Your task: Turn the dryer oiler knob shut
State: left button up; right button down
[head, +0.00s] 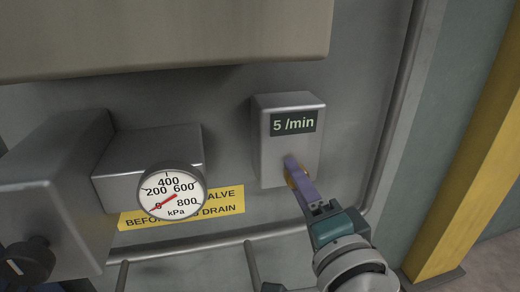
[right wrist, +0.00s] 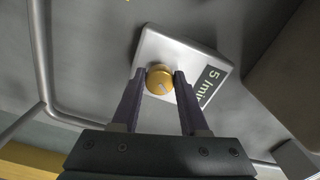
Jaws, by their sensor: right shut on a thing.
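The oiler box (head: 270,150) is a grey box on the panel with a dark display reading "5 /min". Its knob (right wrist: 159,79) is a round brass-coloured knob with a pale pointer mark, below the display in the head view. My right gripper (head: 291,165) reaches up from the lower right and hides most of the knob there. In the right wrist view, the purple fingers of my right gripper (right wrist: 160,76) stand on both sides of the knob and are shut on it. The box also shows in the right wrist view (right wrist: 181,51). My left gripper is not in view.
Left of the box, a pressure gauge (head: 172,191) with its red needle near 0 sticks out before a yellow label (head: 222,206). A black knob (head: 27,262) is at the lower left. A large housing (head: 160,35) overhangs above. A yellow post (head: 470,160) stands right.

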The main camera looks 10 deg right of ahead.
jog(key=shift+d+n+p, duration=0.1)
jog(key=shift+n+p, duration=0.6)
jog(key=shift+n, duration=2.8)
jog(key=shift+c, duration=2.1)
grip_release()
jog(key=s+p, duration=0.3)
jog(key=s, duration=0.7)
jog(key=shift+d, duration=0.15)
